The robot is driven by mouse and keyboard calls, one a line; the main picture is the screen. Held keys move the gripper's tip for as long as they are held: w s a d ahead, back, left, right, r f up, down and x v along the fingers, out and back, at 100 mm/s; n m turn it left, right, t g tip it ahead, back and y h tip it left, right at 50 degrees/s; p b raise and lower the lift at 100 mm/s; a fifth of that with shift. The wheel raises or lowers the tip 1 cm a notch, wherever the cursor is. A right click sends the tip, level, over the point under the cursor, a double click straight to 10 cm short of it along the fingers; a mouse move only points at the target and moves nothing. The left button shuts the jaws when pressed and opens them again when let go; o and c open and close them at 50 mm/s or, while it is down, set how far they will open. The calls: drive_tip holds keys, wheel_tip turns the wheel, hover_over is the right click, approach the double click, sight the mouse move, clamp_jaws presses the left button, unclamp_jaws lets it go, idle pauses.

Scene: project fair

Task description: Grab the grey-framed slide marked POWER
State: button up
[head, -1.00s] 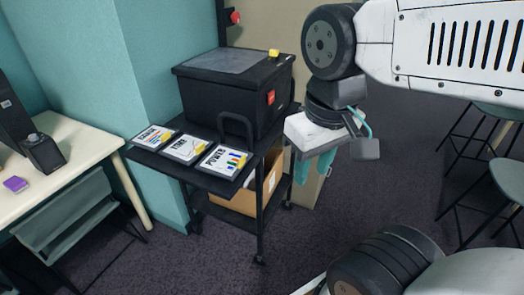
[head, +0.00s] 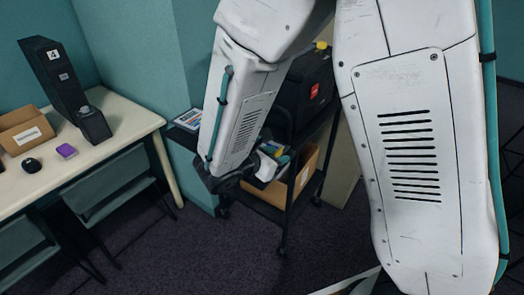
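My arm covers most of the cart top. One slide (head: 187,119), the leftmost in the earlier view, lies at the cart's left end, partly covered. The middle slide is hidden behind my arm. My gripper (head: 277,162) is low over the right front part of the cart shelf, mostly hidden by my forearm; a bit of white and teal shows. Small blue and yellow patches show beside it, where the POWER slide lay, but its marking cannot be read. I cannot tell whether the fingers are open or touch the slide.
The black cart (head: 276,215) holds a black machine (head: 304,92) on top and a cardboard box (head: 302,172) below. A cream desk (head: 115,143) on the left carries a dark stand (head: 65,85), a purple block (head: 66,151), a mouse (head: 31,165) and an open box (head: 25,130). Teal chairs stand under it.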

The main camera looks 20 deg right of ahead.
sight(277, 151)
drive_tip(key=shift+w+a+f+n+t, duration=0.3)
drive_tip(key=shift+a+f+n, duration=0.3)
drive_tip(key=shift+w+a+f+n+t, duration=0.3)
drive_tip(key=shift+a+f+n, duration=0.3)
drive_tip(key=shift+w+f, duration=0.25)
drive_tip(key=x, duration=0.4)
drive_tip(key=w+x, duration=0.1)
drive_tip(key=x, duration=0.2)
drive_tip(key=shift+r, duration=0.3)
drive_tip(key=shift+w, duration=0.1)
clamp_jaws()
